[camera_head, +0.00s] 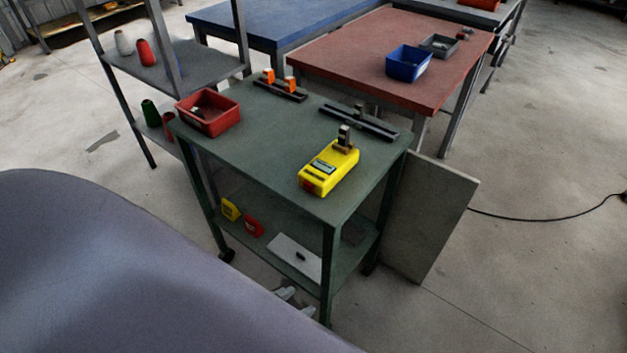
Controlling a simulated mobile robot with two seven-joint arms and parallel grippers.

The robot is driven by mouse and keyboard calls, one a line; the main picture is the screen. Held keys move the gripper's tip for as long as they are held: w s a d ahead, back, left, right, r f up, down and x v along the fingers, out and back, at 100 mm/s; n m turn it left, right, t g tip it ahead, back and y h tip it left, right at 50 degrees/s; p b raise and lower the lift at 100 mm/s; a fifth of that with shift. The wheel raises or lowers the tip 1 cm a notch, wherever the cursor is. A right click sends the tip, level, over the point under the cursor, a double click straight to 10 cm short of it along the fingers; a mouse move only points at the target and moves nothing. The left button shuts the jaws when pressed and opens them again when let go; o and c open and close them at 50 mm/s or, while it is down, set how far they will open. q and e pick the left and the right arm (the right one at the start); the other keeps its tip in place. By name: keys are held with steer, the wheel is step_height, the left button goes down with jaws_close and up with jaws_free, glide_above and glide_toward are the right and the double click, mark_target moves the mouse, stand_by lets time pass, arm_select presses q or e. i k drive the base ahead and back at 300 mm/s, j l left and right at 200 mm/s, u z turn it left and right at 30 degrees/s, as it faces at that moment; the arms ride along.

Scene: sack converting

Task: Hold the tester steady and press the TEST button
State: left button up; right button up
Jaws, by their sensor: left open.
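The yellow tester (328,169) lies on the green cart's top (275,143), near its front right corner. It has a dark display and a small red patch on its near end. A dark upright fixture stands at its far end. I cannot make out the TEST button for certain. My left gripper (296,302) shows only as grey fingertips past the edge of my large grey arm link. It is open, low in front of the cart and well apart from the tester. Most of it is hidden. My right gripper is out of view.
A red bin (208,112) sits at the cart's left corner. Dark rails, one with orange blocks (290,84), lie along its back edge. The lower shelf holds yellow and red items and a white sheet (294,257). A grey panel (429,217) stands against the cart's right side.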

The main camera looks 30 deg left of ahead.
mark_target(308, 187)
steer(key=i+l+u, duration=0.15)
steer(key=u, duration=0.3)
steer(key=i+l+u, duration=0.25)
steer(key=u, duration=0.2)
steer(key=i+l+u, duration=0.15)
steer(key=l+u, duration=0.15)
steer(key=u, duration=0.15)
steer(key=l+u, duration=0.3)
steer(key=u, duration=0.2)
steer(key=i+l, duration=0.05)
